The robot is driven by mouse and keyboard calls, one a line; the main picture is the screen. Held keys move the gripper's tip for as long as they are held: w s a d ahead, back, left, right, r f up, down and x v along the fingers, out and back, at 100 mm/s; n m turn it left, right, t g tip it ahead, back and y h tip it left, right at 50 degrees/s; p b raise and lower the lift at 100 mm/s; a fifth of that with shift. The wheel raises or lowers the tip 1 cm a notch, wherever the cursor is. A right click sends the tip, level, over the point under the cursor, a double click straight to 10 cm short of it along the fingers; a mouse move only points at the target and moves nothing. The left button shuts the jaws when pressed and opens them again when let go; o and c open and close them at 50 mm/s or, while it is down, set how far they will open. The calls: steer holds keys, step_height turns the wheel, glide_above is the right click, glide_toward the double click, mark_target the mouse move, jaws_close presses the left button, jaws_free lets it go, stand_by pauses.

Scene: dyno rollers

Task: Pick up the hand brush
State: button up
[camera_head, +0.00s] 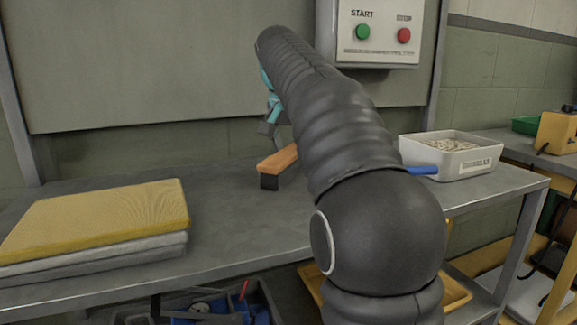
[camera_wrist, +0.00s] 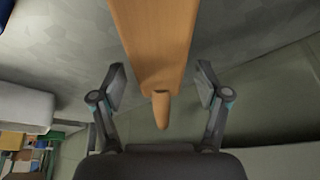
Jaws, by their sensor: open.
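The hand brush (camera_head: 278,160) lies on the grey metal bench, with an orange-brown wooden back and dark bristles. My arm hides its right part in the head view. In the wrist view the brush (camera_wrist: 155,38) runs down from the top edge, and its narrow rounded end (camera_wrist: 161,110) points toward my palm. My gripper (camera_wrist: 161,84) is open, one finger on each side of the brush, with a visible gap on both sides. In the head view my gripper (camera_head: 270,122) is partly hidden by my arm, close above and behind the brush.
A stack of yellow and grey cloths (camera_head: 95,225) lies on the left of the bench (camera_head: 235,235). A white bin (camera_head: 450,155) and a blue handle-like piece (camera_head: 423,170) are at the right. A START/STOP panel (camera_head: 378,32) hangs behind. The bench between cloths and brush is clear.

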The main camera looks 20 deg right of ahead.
mark_target(281, 155)
steer(key=shift+f, duration=0.1)
jaws_close()
stand_by(0.3)
steer(key=shift+r, duration=0.3)
steer(key=s+a, duration=0.1)
steer(key=a, duration=0.1)
steer(key=s+a, duration=0.1)
steer(key=s, duration=0.1)
steer(key=s+a, duration=0.2)
steer(key=shift+s+a+r, duration=0.25)
steer(key=shift+a+r, duration=0.05)
step_height(281, 155, up, 14)
steer(key=p, duration=0.5)
steer(key=shift+p, duration=0.4)
steer(key=shift+f, duration=0.1)
